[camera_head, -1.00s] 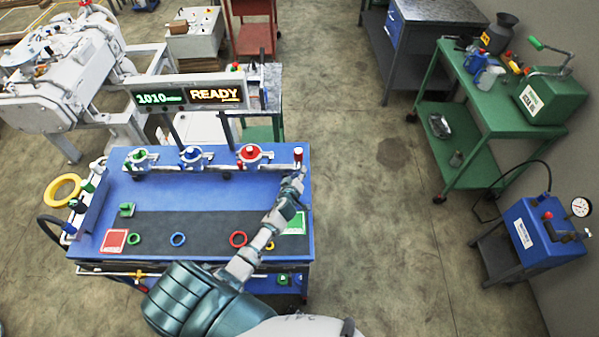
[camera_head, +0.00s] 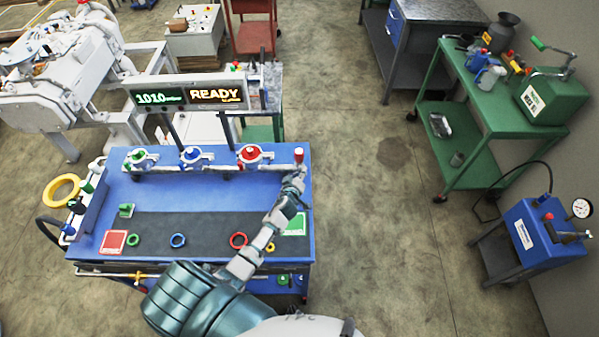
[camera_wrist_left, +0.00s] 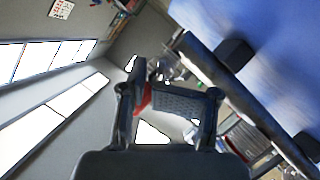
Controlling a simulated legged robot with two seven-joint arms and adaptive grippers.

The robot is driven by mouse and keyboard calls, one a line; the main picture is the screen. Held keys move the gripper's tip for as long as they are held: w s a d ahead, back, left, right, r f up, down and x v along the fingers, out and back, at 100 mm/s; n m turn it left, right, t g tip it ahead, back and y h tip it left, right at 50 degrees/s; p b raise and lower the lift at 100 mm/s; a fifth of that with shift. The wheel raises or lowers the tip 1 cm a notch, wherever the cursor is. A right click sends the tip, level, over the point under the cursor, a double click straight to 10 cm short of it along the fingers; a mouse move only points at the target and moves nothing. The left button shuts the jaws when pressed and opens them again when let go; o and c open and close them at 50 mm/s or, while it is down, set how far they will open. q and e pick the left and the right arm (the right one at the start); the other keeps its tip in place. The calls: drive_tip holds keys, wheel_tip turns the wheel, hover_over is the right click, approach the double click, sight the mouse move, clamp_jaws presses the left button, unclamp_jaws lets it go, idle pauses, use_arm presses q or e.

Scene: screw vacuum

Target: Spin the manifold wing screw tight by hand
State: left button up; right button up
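The manifold (camera_head: 220,157) runs along the back of the blue bench, with green, blue and red valves. A red-topped fitting (camera_head: 299,153), perhaps the wing screw, stands at its right end. My left gripper (camera_head: 298,174) is at that end, just in front of the fitting; contact is not clear. In the left wrist view my left gripper's dark fingers (camera_wrist_left: 160,98) have a red piece (camera_wrist_left: 143,98) between them, close against the left finger. Whether they are clamped on it is unclear. My right gripper is not in view.
The blue bench (camera_head: 180,195) carries a dark mat with several coloured rings and a green-marked card (camera_head: 294,223). A display (camera_head: 190,96) reading READY stands behind the manifold. A green cart (camera_head: 490,110) and a blue gauge box (camera_head: 542,233) stand right, across open floor.

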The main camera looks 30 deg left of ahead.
use_arm(q)
drive_tip(key=shift+a, duration=0.15)
drive_tip(key=shift+s+d+r+p, duration=0.25)
drive_tip(key=shift+s+d+p, duration=0.1)
drive_tip(key=shift+s, duration=0.1)
drive_tip(key=d+p+v, duration=0.1)
drive_tip(key=p+v, duration=0.3)
drive_tip(key=v, duration=1.5)
drive_tip(key=shift+w+r, duration=0.3)
drive_tip(key=shift+r, duration=0.05)
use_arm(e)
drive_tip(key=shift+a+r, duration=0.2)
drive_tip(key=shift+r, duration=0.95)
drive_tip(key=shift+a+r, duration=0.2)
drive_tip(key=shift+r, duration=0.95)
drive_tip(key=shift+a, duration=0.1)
use_arm(q)
drive_tip(key=v, duration=1.2)
drive_tip(key=shift+d, duration=0.2)
